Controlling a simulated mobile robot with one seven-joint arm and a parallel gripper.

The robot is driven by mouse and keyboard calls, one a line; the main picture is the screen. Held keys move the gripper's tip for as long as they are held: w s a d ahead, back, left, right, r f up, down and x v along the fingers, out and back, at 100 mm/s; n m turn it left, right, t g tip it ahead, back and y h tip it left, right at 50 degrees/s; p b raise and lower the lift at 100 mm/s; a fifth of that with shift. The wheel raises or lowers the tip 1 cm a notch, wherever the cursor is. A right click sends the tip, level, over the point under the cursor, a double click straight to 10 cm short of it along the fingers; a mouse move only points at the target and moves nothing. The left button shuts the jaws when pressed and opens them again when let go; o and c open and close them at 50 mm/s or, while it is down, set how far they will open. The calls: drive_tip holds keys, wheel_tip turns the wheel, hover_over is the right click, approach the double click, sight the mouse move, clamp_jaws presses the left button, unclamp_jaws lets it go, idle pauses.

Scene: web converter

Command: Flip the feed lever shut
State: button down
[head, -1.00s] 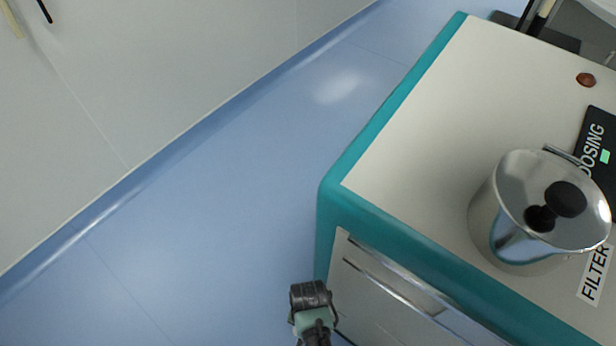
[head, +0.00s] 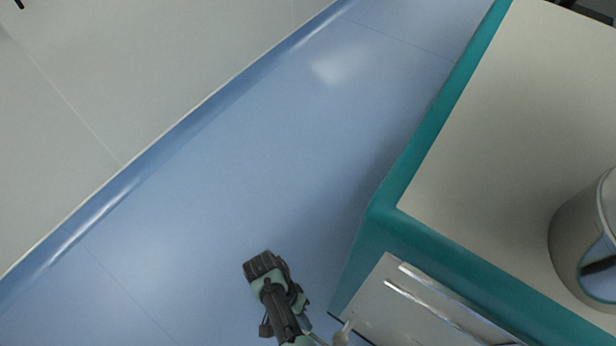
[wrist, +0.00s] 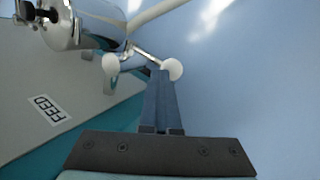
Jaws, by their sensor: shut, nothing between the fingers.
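The feed lever shows in the wrist view as a thin chrome rod (wrist: 145,53) with a white ball knob (wrist: 174,68) at its right end. A second white knob (wrist: 110,63) is to the left, near the metal vessel. The black-on-white FEED label (wrist: 46,108) is on the pale top at left. My gripper (wrist: 160,76) is shut and empty, its blue-grey fingers together. The fingertips overlap the left edge of the right knob; I cannot tell whether they touch it. In the head view, the dark end of my arm is low, left of the cabinet; the fingertips are not clear there.
The teal-edged cabinet (head: 384,215) with a pale top stands at right in the head view. A shiny metal vessel (head: 575,245) sits on it, cut by the frame edge. Blue floor (head: 230,190) is free between cabinet and the pale wall (head: 130,80).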

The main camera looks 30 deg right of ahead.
drive_tip(key=shift+w+a+f+b, duration=0.1)
drive_tip(key=shift+w+f+b, duration=0.2)
drive_tip(key=shift+f+b, duration=0.3)
drive_tip(key=shift+w+a+f+b, duration=0.1)
drive_tip(key=shift+w+f+b, duration=0.2)
drive_tip(key=shift+f, duration=0.35)
drive_tip(key=shift+s+a+f, duration=0.1)
drive_tip(key=shift+s+f, duration=0.1)
drive_tip(key=shift+s, duration=0.05)
drive_tip(key=shift+r, duration=0.1)
wheel_tip(320, 180, up, 5)
drive_tip(key=d+p, duration=0.1)
drive_tip(key=p, duration=0.4)
drive_tip(key=w+a+r+b, duration=0.1)
drive_tip(key=w+r, duration=0.3)
drive_tip(key=w, duration=0.4)
drive_tip(key=shift+w+a+b, duration=0.25)
drive_tip(key=shift+a+b, duration=0.15)
drive_tip(key=shift+a, duration=0.15)
